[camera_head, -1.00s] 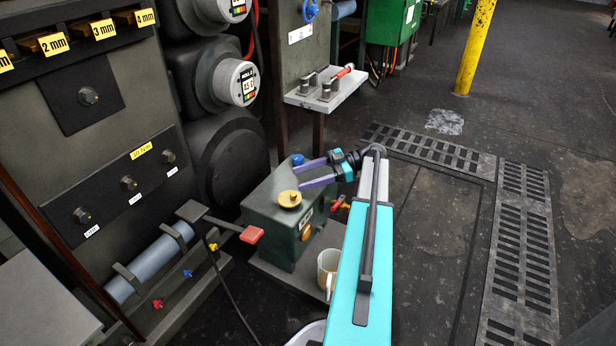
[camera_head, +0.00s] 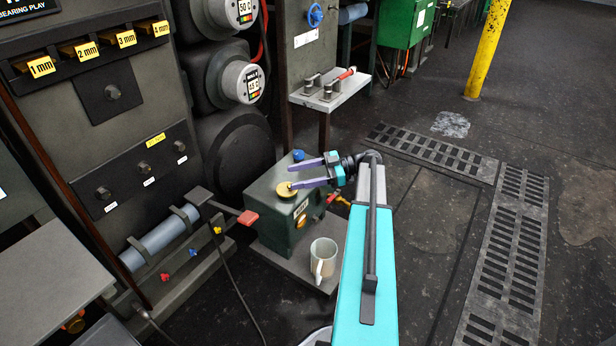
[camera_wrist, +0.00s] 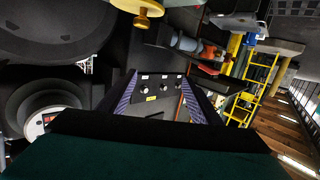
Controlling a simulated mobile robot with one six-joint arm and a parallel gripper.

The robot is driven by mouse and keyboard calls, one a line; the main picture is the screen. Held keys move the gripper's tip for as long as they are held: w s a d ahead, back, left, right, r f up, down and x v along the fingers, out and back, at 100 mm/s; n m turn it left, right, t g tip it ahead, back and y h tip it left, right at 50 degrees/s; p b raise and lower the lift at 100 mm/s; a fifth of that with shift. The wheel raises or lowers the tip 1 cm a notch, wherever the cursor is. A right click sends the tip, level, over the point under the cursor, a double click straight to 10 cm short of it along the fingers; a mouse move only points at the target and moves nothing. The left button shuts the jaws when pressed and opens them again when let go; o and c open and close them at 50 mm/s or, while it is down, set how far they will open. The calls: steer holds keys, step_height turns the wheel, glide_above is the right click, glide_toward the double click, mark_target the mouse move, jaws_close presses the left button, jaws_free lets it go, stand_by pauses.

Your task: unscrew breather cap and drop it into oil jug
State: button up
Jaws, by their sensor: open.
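The breather cap, which I take to be the round yellow cap (camera_head: 284,194), sits on top of the dark green gearbox (camera_head: 270,220). It also shows at the top edge of the wrist view (camera_wrist: 140,8), partly cut off. My gripper (camera_head: 291,177) is open, with two purple fingers pointing left over the gearbox top. The lower fingertip overlaps the cap in the head view; I cannot tell whether they touch. Nothing is between the fingers (camera_wrist: 160,92) in the wrist view. The oil jug, a pale mug-like vessel with a handle (camera_head: 323,255), stands upright on the plate in front of the gearbox.
A blue cap (camera_head: 298,155) sits at the gearbox's back. A red-ended lever (camera_head: 247,217) sticks out at its left. A small shelf (camera_head: 329,92) with metal pieces stands behind. Dark floor on the right is free, with drain grating (camera_head: 505,270).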

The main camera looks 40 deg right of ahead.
steer(key=w+a+r+m+t+h+p, duration=0.45)
steer(key=w+a+p, duration=0.25)
steer(key=w+p, duration=0.3)
steer(key=w+a+r+m+t+h+p, duration=0.45)
steer(key=w+a+r+h+p, duration=0.2)
steer(key=p, duration=0.55)
steer(key=s+a+f+m+g+h+p, duration=0.35)
steer(key=s+a+g+p, duration=0.25)
steer(key=s+a+p, duration=0.3)
steer(key=s+a+f+m+g+h+p, duration=0.2)
steer(key=s+a+f+g+p, duration=0.4)
steer(key=s+p, duration=0.55)
steer(key=s+a+r+g+p, duration=0.1)
steer(key=s+a+g, duration=0.1)
steer(key=s, duration=0.7)
steer(key=s+a+r+n+g+y+p, duration=0.1)
steer(key=s+g, duration=0.4)
steer(key=s, duration=0.5)
steer(key=s+a+r+n+g+y+p, duration=0.1)
steer(key=s+a+g, duration=0.3)
steer(key=s, duration=0.5)
steer(key=shift+s+a+r, duration=0.15)
steer(key=shift+a+r, duration=0.2)
steer(key=shift+r, duration=0.45)
steer(key=shift+y, duration=0.25)
